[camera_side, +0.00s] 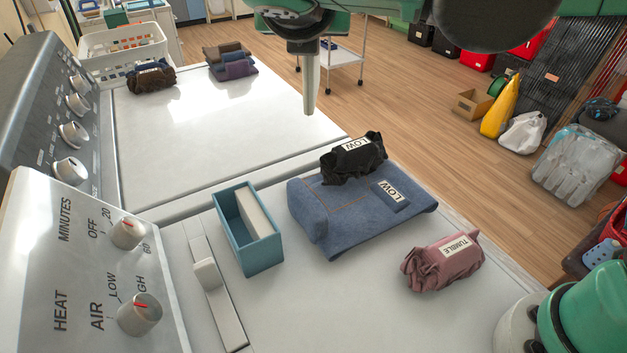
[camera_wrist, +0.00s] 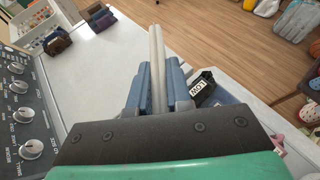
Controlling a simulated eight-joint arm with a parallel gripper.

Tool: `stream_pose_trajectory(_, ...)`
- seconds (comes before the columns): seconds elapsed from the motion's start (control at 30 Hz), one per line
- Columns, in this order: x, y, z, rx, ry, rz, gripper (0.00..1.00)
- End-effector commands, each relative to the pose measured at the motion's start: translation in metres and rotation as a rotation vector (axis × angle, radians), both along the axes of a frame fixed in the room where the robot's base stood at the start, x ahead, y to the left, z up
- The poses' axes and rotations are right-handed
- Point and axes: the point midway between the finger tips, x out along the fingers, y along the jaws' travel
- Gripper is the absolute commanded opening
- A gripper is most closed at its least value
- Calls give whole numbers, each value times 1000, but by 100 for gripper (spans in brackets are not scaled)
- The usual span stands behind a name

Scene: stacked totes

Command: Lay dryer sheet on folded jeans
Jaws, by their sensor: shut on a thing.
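The folded jeans (camera_side: 345,215), blue with a LOW label, lie flat on the near white machine top. In the wrist view a small part of them shows behind the fingers (camera_wrist: 222,97). My gripper (camera_side: 305,45) is raised above and behind the jeans in the side view. Its blue fingers (camera_wrist: 154,88) are shut on a thin whitish dryer sheet (camera_wrist: 157,60), which hangs straight down in the side view (camera_side: 311,85), apart from the jeans. A teal box (camera_side: 262,254) with white sheets (camera_side: 255,214) inside stands left of the jeans.
A black crumpled garment (camera_side: 345,165) labelled LOW rests against the jeans' far edge, partly over it. A pink bundle (camera_side: 440,265) labelled TUMBLE lies at right. A control panel (camera_side: 95,265) rises at left. The far machine top (camera_side: 220,130) is mostly clear.

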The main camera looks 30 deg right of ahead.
Motion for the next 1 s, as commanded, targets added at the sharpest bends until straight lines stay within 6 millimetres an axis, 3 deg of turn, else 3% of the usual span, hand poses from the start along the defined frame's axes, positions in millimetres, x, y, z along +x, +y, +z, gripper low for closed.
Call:
stream_pose_trajectory(0.03,-4,-23,4,-2,-1,-114,0)
stream_pose_trajectory(0.1,-12,-50,9,-6,-7,-261,0)
stream_pose_trajectory(0.2,-25,-77,15,-15,-18,-425,0)
stream_pose_trajectory(0.3,-33,-92,18,-21,-26,-523,0)
stream_pose_trajectory(0.47,-37,-97,0,-24,-30,-566,0)
stream_pose_trajectory(1.0,-37,-96,-121,-24,-28,-560,0)
